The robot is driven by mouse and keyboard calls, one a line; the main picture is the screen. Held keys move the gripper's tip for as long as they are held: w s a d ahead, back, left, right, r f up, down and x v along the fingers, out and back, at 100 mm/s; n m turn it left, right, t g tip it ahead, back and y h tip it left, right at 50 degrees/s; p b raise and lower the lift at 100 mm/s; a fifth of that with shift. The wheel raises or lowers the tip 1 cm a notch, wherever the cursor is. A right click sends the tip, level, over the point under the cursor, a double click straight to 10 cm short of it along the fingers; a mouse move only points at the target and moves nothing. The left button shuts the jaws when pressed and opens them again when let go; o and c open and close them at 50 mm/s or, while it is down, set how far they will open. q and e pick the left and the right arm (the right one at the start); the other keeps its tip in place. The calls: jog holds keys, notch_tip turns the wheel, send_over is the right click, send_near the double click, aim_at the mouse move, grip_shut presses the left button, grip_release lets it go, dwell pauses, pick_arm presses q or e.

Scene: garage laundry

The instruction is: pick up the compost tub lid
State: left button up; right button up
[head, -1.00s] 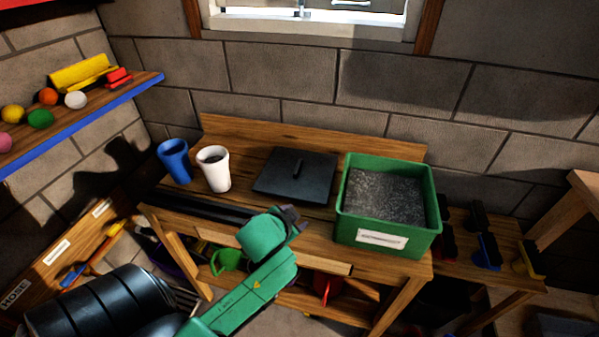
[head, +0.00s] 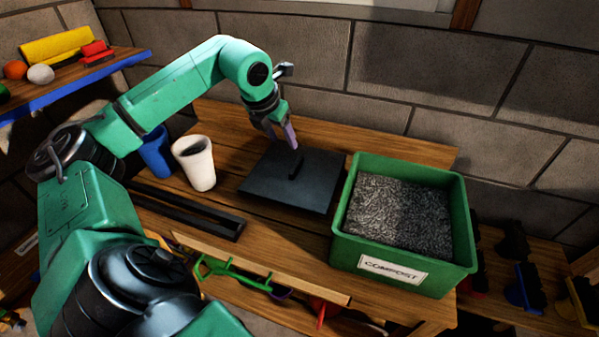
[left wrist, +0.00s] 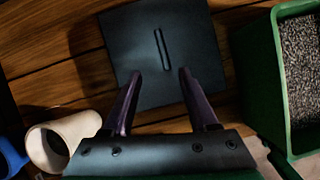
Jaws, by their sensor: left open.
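The compost tub lid (head: 310,192) is a dark flat square with a raised bar handle (head: 296,166), lying on the wooden bench. It also shows in the left wrist view (left wrist: 195,45), with its handle (left wrist: 162,49) upright in the picture. The green compost tub (head: 400,269), labelled COMPOST and filled with grey granular material, stands right of the lid. My left gripper (head: 283,143) is above the lid near its handle, pointing down. In the left wrist view its fingers (left wrist: 156,82) are apart with nothing between them, and the handle lies beyond their tips. My right gripper is not in view.
A white cup (head: 194,164) and a blue cup (head: 155,155) stand left of the lid. A black tray-like frame (head: 190,208) lies at the bench's front left. A block wall (head: 310,70) rises behind the bench (head: 350,131). Brushes (head: 522,290) sit at the right.

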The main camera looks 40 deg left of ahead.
aim_at(296, 164)
pick_arm(q)
jog(key=p+x, duration=0.3)
jog(key=x, duration=1)
jog(key=shift+d+f, duration=0.1)
jog(key=shift+d, duration=0.1)
grip_shut()
